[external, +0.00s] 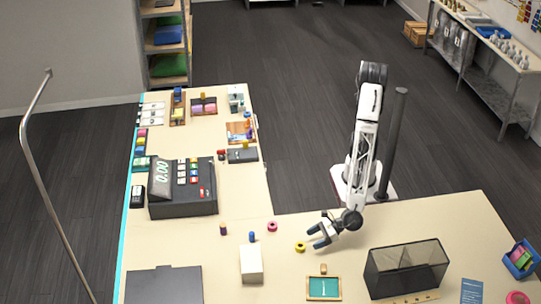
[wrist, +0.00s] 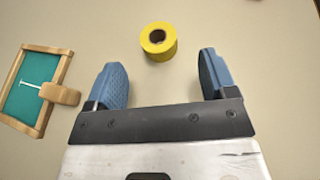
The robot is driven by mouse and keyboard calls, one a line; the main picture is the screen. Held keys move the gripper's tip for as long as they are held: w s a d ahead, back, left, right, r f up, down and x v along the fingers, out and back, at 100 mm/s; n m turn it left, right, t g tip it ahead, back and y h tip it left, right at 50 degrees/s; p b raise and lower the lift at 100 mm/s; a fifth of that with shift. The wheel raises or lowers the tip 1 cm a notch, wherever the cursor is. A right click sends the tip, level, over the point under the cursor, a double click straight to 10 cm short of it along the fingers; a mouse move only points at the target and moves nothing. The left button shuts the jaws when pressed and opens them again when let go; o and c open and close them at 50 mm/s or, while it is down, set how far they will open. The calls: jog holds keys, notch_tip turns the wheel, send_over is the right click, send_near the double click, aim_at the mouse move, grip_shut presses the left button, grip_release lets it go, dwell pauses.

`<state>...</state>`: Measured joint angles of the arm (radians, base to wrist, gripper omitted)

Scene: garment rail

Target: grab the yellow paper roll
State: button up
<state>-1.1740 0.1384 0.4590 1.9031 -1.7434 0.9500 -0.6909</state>
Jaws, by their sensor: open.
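The yellow paper roll (external: 300,246) stands on the beige counter, just left of my gripper. In the wrist view the yellow roll (wrist: 158,41) shows its round hole and lies a little beyond the fingertips, between their lines. My gripper (external: 318,236) is low over the counter with its blue fingers apart. In the wrist view my gripper (wrist: 163,72) is open, with nothing between the fingers.
A green board with a wooden frame (external: 323,287) lies near the gripper. A pink roll (external: 272,226), a white box (external: 251,263) and a dark clear-sided case (external: 405,268) stand around on the counter. A black cash register (external: 183,187) is further left.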

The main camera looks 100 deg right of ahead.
aim_at(301, 246)
jog(key=shift+w+f, duration=0.15)
jog(key=shift+w, duration=0.2)
jog(key=shift+w, duration=0.1)
jog(key=shift+a+x, duration=0.2)
jog(key=shift+x, duration=2.35)
jog(key=c, duration=1)
jog(key=shift+r, duration=5.05)
